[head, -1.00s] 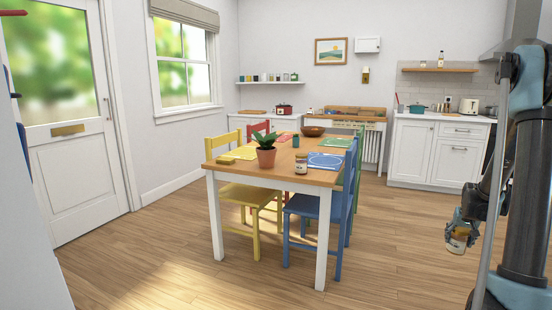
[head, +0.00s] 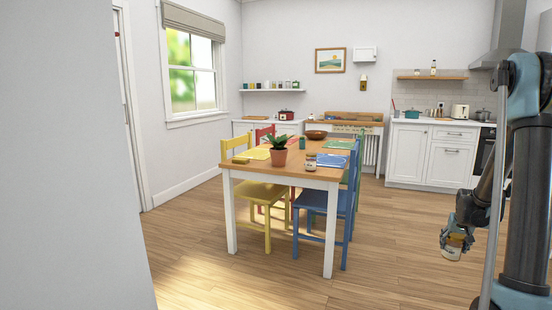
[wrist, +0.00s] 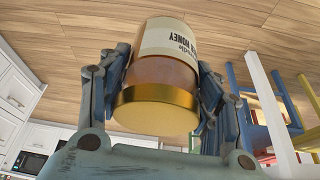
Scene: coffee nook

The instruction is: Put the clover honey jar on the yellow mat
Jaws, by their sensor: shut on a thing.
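My gripper (head: 457,236) is shut on a honey jar (wrist: 163,75) with a gold lid and a cream label. The word "HONEY" shows on the label, but the rest is not clearly readable. In the wrist view the jar sits between both fingers, lid toward the camera. In the head view the jar (head: 454,252) hangs low over the floor at the right, well apart from the table.
A wall fills the left edge. Floor between table and gripper is clear.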

